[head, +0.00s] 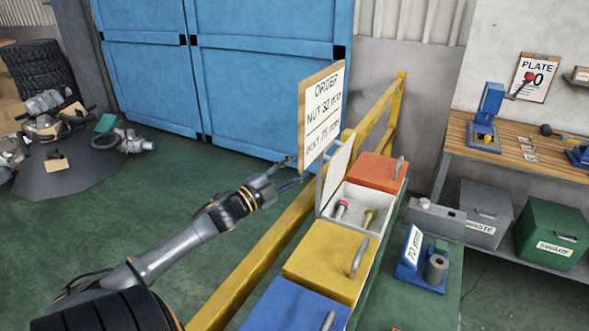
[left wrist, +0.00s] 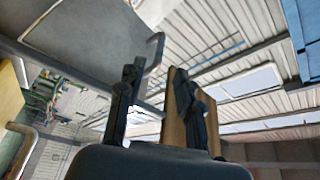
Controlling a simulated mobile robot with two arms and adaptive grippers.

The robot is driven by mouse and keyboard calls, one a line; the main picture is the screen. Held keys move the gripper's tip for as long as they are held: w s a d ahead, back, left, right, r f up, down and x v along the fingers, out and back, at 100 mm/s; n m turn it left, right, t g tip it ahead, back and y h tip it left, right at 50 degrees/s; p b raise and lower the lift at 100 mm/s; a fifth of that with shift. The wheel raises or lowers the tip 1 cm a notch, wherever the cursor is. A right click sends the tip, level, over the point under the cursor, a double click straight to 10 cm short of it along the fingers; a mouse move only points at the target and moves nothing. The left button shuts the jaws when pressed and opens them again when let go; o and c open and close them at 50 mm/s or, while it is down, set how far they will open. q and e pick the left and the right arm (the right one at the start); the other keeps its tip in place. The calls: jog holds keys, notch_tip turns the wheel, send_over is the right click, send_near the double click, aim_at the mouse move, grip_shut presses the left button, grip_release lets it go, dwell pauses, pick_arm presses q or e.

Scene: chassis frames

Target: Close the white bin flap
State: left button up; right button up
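The white bin (head: 360,224) stands open between the orange and yellow bins. Its flap (head: 338,166) is raised, standing roughly upright on the bin's left side. In the left wrist view, the open fingers (left wrist: 156,80) point up beside a pale panel with a handle bar, which looks like the flap (left wrist: 95,32). Contact cannot be told. My right gripper is out of view.
The order board (head: 320,112) stands just above my left gripper. A yellow rail (head: 262,258) runs along the bins' left side. The orange (head: 376,172), yellow (head: 325,262) and blue (head: 290,308) bins have shut lids with handles. The green floor (head: 165,215) at left is open.

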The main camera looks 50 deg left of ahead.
pick_arm(q)
jog(key=c, duration=0.4)
jog(key=shift+s+a+r+n, duration=0.15)
jog(key=shift+a+n, duration=0.1)
jog(key=shift+n, duration=0.35)
grip_shut()
jog(key=s+a+r+n+g+y, duration=0.1)
jog(key=a+r+n+g, duration=0.1)
jog(key=n, duration=1.2)
jog(key=s+a+r+n+g+y, duration=0.1)
jog(key=r+n+y, duration=0.15)
jog(key=n, duration=1.05)
jog(key=w+d+f+p, duration=0.1)
jog(key=w+d, duration=0.1)
jog(key=w, duration=0.9)
jog(key=shift+d+f+n+h, duration=0.3)
jog(key=shift+d+f+h, duration=0.05)
jog(key=shift+d+h, duration=0.1)
